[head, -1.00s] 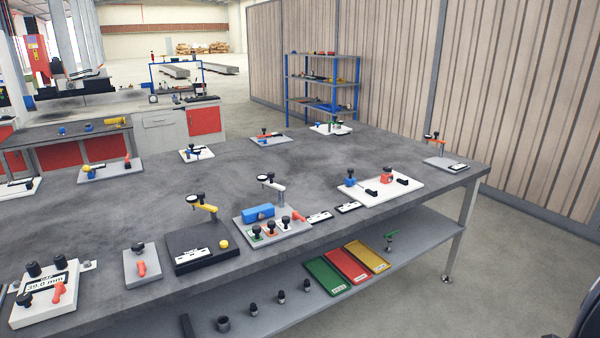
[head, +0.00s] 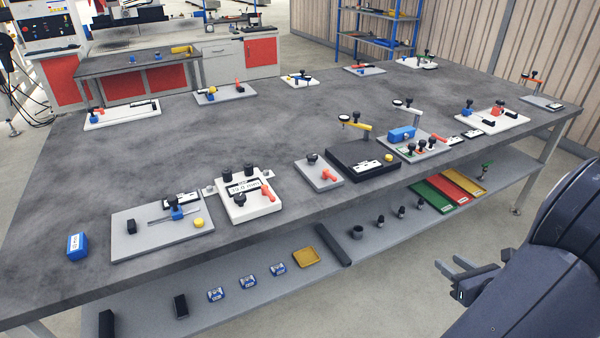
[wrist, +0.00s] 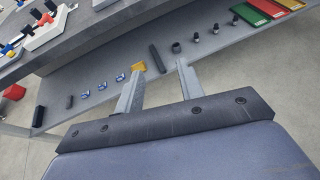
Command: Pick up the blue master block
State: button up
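A blue block (head: 77,246) with a white label stands alone on the grey table top near its front left corner, in the head view. Another, longer blue block (head: 402,134) sits on a fixture plate further right. Small blue labelled blocks (head: 248,281) lie on the lower shelf; they also show in the wrist view (wrist: 102,86). The label text is too small to tell which is the master block. My gripper (head: 450,264) is at the right, off the table's front side, far from the blocks. In the wrist view its two fingers (wrist: 160,68) are apart with nothing between them.
The table (head: 120,180) carries several fixture plates, including a grey plate (head: 130,243) right beside the lone blue block. The floor in front is clear.

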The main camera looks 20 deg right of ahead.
aim_at(78, 242)
jog(key=j+u, duration=0.1)
jog(key=j, duration=0.4)
jog(key=i+j, duration=0.1)
jog(key=j, duration=0.4)
jog(key=i+j+u, duration=0.15)
jog(key=j, duration=0.9)
jog(key=i+j+u, duration=0.15)
jog(key=j, duration=0.35)
jog(key=i+j, duration=0.3)
jog(key=j, duration=0.2)
jog(key=i+j+u, duration=0.1)
jog(key=i+j, duration=0.2)
jog(key=j, duration=0.2)
